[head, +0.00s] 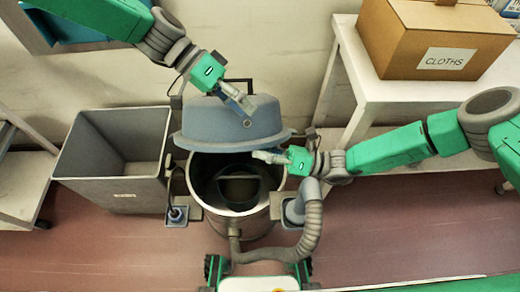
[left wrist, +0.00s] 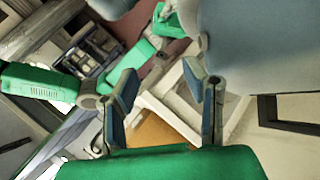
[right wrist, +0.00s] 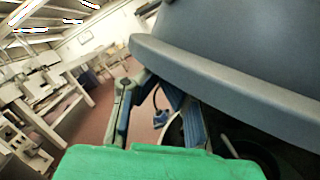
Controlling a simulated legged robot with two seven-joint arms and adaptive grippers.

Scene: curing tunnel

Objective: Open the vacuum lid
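The blue-grey vacuum lid (head: 225,125) is raised and tilted above the metal drum (head: 236,222), whose open mouth and dark interior show below the lid's front rim. My left gripper (head: 243,103) is over the top of the lid; its fingers stand apart with nothing between them in the left wrist view (left wrist: 167,92). The lid (left wrist: 262,45) fills the right of that view. My right gripper (head: 264,157) is just below the lid's front right rim, over the drum mouth. In the right wrist view its fingers (right wrist: 158,108) are apart, close under the lid rim (right wrist: 235,88); contact is unclear.
A grey open bin (head: 115,165) stands left of the drum. A grey hose (head: 312,230) curves at the drum's right front. A white table (head: 400,100) with a cardboard CLOTHS box (head: 430,40) stands at right. Reddish floor is clear at front left and right.

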